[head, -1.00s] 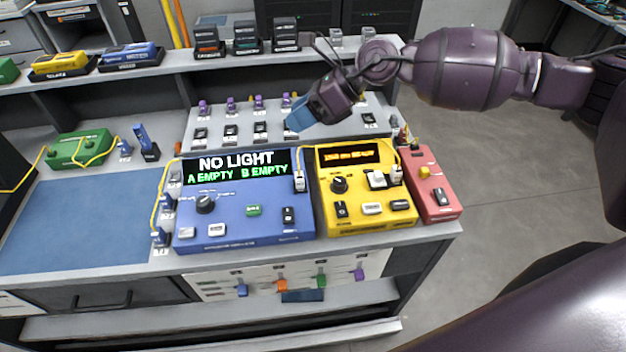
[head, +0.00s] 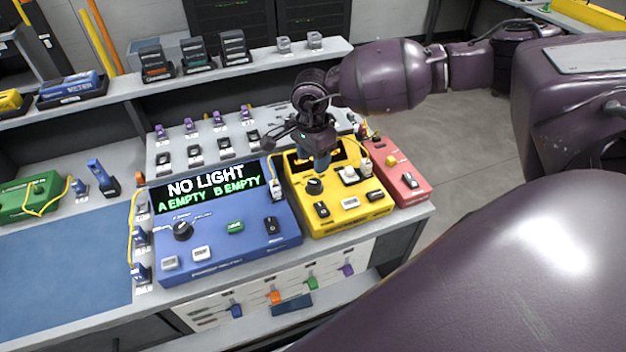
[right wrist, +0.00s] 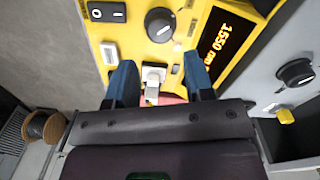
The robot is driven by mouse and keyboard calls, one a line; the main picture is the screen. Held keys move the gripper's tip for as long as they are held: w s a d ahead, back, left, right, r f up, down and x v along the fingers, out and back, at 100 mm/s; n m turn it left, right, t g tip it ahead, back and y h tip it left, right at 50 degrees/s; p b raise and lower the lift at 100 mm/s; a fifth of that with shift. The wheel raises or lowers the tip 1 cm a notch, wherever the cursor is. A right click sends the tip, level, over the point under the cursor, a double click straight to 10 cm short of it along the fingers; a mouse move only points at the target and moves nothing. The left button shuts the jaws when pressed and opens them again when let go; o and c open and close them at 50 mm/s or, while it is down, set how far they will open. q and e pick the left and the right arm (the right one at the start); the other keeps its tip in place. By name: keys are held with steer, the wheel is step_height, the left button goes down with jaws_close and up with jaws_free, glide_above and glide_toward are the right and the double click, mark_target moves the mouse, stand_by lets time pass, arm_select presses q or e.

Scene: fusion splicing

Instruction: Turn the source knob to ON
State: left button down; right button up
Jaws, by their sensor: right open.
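The yellow source box (head: 345,220) stands on the bench between the blue meter box and the red box. Its black round source knob (head: 314,186) is on the top face, left of a white switch, and also shows at the top of the right wrist view (right wrist: 160,25). I cannot read its setting. My right gripper (head: 319,163) hangs over the back of the yellow box, behind the knob and partly covering its display. Its blue fingers are apart and empty in the right wrist view (right wrist: 160,84). My left gripper is out of view.
The blue meter box (head: 225,255) has its own knob (head: 183,230) and reads NO LIGHT, A EMPTY, B EMPTY. A red box (head: 402,183) stands right of the yellow one. Yellow cables and plugs flank the boxes. A grey rack with several switches is behind.

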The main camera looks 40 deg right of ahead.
mark_target(314, 183)
step_height(314, 183, down, 8)
steer(key=shift+s+r, duration=0.15)
steer(key=shift+r, duration=0.1)
steer(key=shift+c, duration=0.4)
steer(key=c, duration=0.6)
steer(key=shift+o, duration=0.2)
